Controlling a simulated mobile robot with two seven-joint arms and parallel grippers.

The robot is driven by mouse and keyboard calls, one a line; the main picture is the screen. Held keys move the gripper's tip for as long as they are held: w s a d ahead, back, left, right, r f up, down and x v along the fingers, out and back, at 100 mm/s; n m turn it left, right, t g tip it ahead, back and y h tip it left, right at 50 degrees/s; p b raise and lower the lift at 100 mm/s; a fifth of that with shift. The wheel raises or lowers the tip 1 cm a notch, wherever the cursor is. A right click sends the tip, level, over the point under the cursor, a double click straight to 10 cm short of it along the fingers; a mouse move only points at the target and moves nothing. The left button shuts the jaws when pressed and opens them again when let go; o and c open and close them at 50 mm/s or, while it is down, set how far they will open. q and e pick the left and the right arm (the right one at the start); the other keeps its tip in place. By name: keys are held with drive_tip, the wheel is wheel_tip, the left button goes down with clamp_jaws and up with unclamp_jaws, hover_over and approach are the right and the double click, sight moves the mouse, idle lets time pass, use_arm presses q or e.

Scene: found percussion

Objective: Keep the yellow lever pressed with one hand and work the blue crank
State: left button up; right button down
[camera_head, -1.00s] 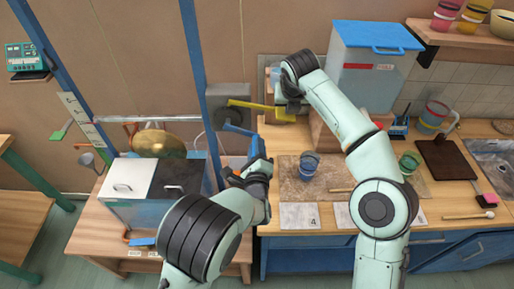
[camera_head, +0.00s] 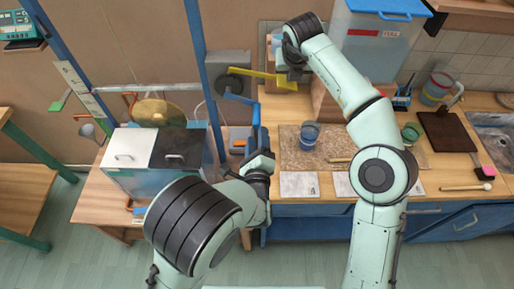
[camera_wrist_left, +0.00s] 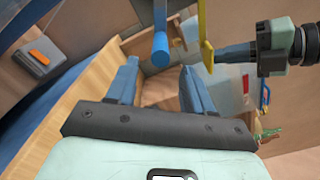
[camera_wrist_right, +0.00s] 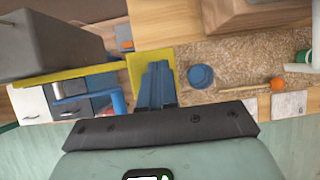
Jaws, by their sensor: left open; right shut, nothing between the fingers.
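The yellow lever (camera_head: 258,75) sticks out to the right from a grey box on the wall post. My right gripper (camera_wrist_right: 157,85) is shut and empty; its fingertips are at the lever's flat end plate (camera_wrist_right: 138,68), and contact is not certain. The left wrist view also shows the plate (camera_wrist_left: 206,45) beside those fingertips. The blue crank (camera_head: 240,98) sits just below the lever, and its round handle (camera_wrist_left: 160,45) shows in the left wrist view. My left gripper (camera_wrist_left: 162,82) is open, with the handle ahead of and between its fingers, not clasped.
A blue cup (camera_head: 309,134) stands on the speckled mat on the right counter. A blue-lidded box (camera_head: 375,45) stands behind my right arm. A blue post (camera_head: 202,80) rises left of the crank. A brass cymbal (camera_head: 152,112) is at the left.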

use_arm(q)
drive_tip(key=shift+s, duration=1.75)
